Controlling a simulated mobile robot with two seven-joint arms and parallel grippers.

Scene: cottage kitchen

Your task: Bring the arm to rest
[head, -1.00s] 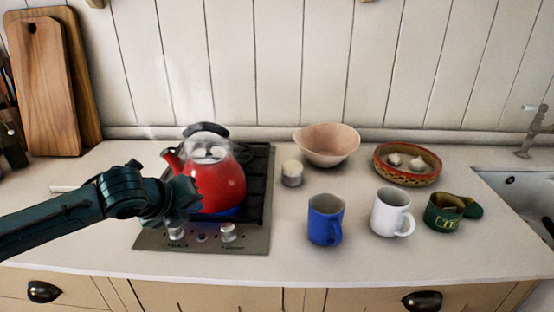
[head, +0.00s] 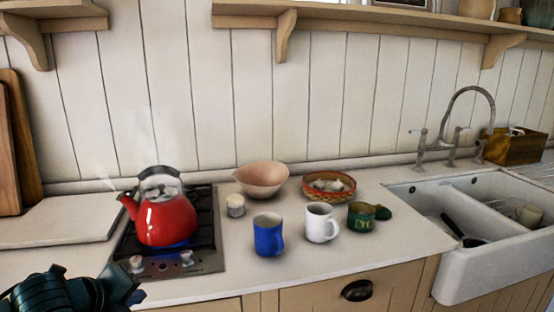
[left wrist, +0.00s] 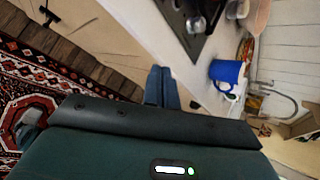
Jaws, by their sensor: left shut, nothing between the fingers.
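My left gripper (head: 130,290) is at the lower left of the head view, in front of the counter's front edge and below the stove. In the left wrist view its two blue-grey fingers (left wrist: 162,88) are together and hold nothing. The red kettle (head: 166,218) stands on the lit stove (head: 205,252), steaming, apart from my gripper. My right gripper does not show.
Behind are a pink bowl (head: 261,178) and a patterned dish (head: 329,196). A sink (head: 470,270) is at the right. A patterned rug (left wrist: 50,95) lies on the floor.

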